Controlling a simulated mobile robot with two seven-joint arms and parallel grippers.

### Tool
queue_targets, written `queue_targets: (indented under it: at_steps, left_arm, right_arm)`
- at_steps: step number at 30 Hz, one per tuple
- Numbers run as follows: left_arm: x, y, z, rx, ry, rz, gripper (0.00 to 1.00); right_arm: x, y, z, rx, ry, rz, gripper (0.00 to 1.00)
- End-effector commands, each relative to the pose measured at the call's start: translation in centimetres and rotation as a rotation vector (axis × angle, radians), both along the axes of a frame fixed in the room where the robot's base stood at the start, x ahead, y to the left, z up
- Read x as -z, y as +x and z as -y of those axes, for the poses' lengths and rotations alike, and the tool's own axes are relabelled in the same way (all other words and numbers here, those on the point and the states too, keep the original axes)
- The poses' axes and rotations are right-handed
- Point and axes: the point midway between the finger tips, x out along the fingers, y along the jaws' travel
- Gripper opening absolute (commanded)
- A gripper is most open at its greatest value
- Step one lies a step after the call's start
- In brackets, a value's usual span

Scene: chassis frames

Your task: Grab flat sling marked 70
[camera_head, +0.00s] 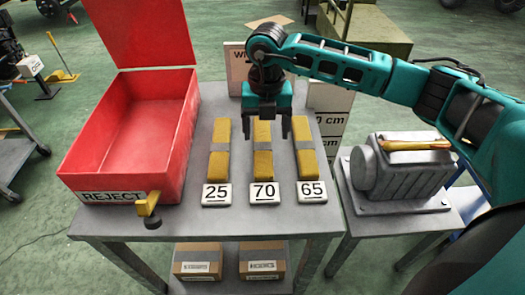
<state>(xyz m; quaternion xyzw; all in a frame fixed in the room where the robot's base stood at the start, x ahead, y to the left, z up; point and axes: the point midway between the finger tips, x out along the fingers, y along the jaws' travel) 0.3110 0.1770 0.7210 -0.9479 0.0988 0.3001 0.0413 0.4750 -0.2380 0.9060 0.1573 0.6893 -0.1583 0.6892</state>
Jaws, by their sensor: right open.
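Three yellow flat slings lie in a row on the grey table (180,222). The sling marked 70 (262,164) is the middle one, behind its white number tag (264,193). The sling marked 25 (219,163) lies to its left and the sling marked 65 (306,162) to its right. My right gripper (265,134) points down over the far part of the 70 sling, its two fingers apart on either side of it. I cannot tell whether it touches the sling. My left gripper does not show.
An open red box (90,150) labelled REJECT stands on the table's left, with a small yellow-and-black object (148,208) by its front corner. A grey motor-like casting (407,175) stands on a side table at right. Cardboard boxes (197,260) sit on the lower shelf.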

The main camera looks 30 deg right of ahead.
Motion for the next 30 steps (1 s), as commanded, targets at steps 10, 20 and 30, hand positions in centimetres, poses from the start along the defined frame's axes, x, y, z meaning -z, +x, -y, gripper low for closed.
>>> queue_targets:
  at_steps: [10,20,30]
  left_arm:
    - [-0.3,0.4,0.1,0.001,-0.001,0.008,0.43]
    - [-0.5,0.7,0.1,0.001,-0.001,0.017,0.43]
    - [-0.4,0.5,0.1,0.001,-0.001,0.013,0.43]
  right_arm:
    - [4.5,-0.4,-1.0,0.001,0.001,-0.003,0.77]
    - [5.2,-0.4,-1.0,0.0,0.002,0.001,0.77]
    - [5.2,-0.4,-1.0,0.0,0.002,0.001,0.45]
